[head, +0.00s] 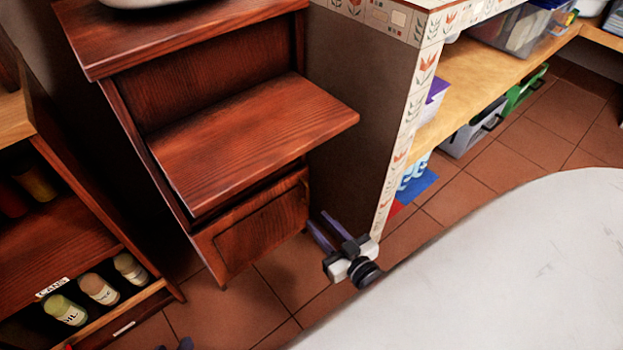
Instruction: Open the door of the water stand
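The water stand is a red-brown wooden cabinet (230,140) left of centre, with a top board, an open recess and a jutting middle shelf. Its door (255,228) is the framed panel low on its front, below that shelf, and looks shut. I see no clear handle on it. My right gripper (315,217) is just right of the door's right edge, with two purple-grey fingers pointing up and left. The fingers are apart with nothing between them; I cannot tell whether they touch the door. Only small dark tips, perhaps of my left gripper (178,345), show at the bottom edge.
A shelf unit with jars (98,288) stands at the left. A tiled-edge counter with a grey side panel (355,110) rises close to the right of the stand. A white rounded surface (500,270) fills the lower right. Bare tile floor (240,300) lies before the door.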

